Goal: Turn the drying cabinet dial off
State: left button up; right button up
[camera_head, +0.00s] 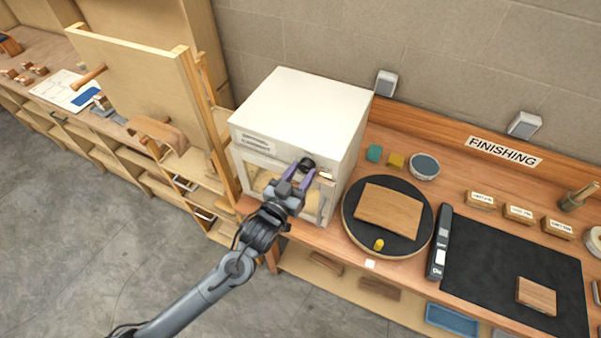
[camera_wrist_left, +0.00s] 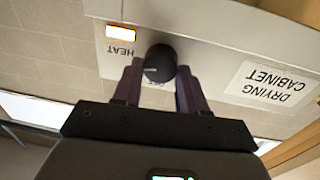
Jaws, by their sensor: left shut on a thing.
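The drying cabinet (camera_head: 300,115) is a cream box on the wooden bench, with a glazed front. Its black round dial (camera_head: 307,164) is at the upper right of the front. My left gripper (camera_head: 297,176) is at the front with its purple fingers on either side of the dial, shut on it. In the left wrist view, the dial (camera_wrist_left: 160,64) sits between the two fingers. An orange-white lit HEAT indicator (camera_wrist_left: 121,34) is beside it. The label under the dial is mostly hidden by the gripper. My right gripper is not in view.
Right of the cabinet are a round black turntable (camera_head: 420,235) with a wooden board (camera_head: 388,209), small colored blocks, a bowl (camera_head: 425,166) and a black mat (camera_head: 500,270). A wooden panel (camera_head: 150,90) stands close on the left. The floor in front is clear.

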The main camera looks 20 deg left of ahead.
pick_arm(q)
jog(key=n, duration=0.4)
jog(key=shift+n+p, duration=0.3)
jog(key=shift+p, duration=0.1)
jog(key=n, duration=0.4)
jog(key=shift+y+p, duration=0.3)
jog(key=shift+p, duration=0.05)
jog(key=n, duration=0.2)
jog(key=n+p, duration=0.1)
jog(key=n, duration=0.2)
jog(key=shift+f+t+y, duration=0.15)
jog(key=shift+t+y, duration=0.15)
jog(key=shift+t, duration=0.1)
jog(key=shift+n, duration=1.5)
jog(key=shift+f+n+p, duration=0.1)
jog(key=shift+n+p, duration=0.2)
jog(key=o, duration=1.1)
jog(key=shift+c, duration=0.2)
jog(key=shift+f, duration=0.1)
